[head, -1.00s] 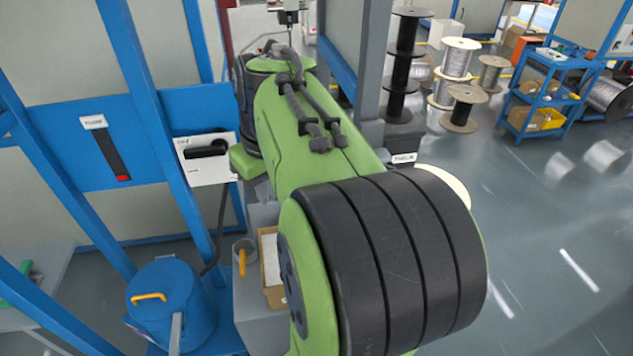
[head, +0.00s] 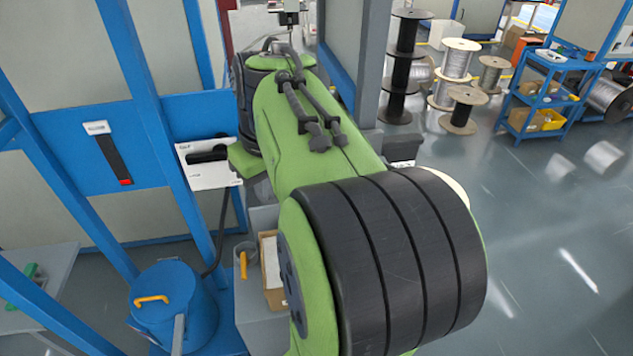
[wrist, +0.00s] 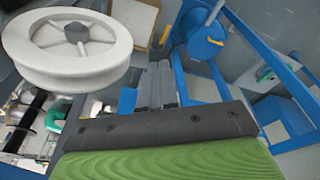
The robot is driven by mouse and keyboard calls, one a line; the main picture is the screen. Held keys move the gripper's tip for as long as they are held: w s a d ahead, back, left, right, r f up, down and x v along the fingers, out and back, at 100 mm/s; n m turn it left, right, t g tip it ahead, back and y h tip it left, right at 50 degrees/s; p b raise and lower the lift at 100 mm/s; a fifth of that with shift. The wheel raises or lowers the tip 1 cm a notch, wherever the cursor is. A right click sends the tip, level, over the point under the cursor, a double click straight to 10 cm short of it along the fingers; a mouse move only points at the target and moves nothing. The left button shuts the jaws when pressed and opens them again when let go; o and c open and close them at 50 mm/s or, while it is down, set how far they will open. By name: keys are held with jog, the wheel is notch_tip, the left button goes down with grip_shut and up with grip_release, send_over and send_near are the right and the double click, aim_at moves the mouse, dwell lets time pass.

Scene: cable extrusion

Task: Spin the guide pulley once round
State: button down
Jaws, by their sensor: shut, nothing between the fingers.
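The guide pulley (wrist: 100,45) is a white grooved wheel with a grey hub, at the upper left of the wrist view. My gripper (wrist: 160,65) shows as two grey fingers close together, shut and empty. In the wrist view the fingers lie to the right of and below the pulley's rim, apart from it in the picture; the depth between them is unclear. In the head view my arm hides the gripper. A cream rounded edge (head: 447,184) shows behind my arm there and may be part of the pulley.
A blue lidded drum (head: 172,292) stands at the lower left, beside blue frame posts. A white switch box (head: 209,172) with a black handle is on the frame. Wire spools (head: 462,60) and a blue shelf cart (head: 548,90) stand back right. The floor at right is clear.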

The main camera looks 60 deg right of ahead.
notch_tip(320, 180, up, 5)
jog(key=p, duration=0.4)
jog(key=s+d, duration=0.1)
jog(key=s, duration=0.1)
jog(key=s+d+b, duration=0.1)
jog(key=s+d, duration=0.1)
jog(key=shift+s+d+f, duration=0.1)
jog(key=shift+d+f, duration=0.1)
jog(key=shift+d, duration=0.05)
jog(key=w+a+f+b, duration=0.3)
jog(key=w+f+b, duration=0.1)
jog(key=f+b, duration=0.2)
jog(key=shift+a+f, duration=0.25)
jog(key=shift+f, duration=0.25)
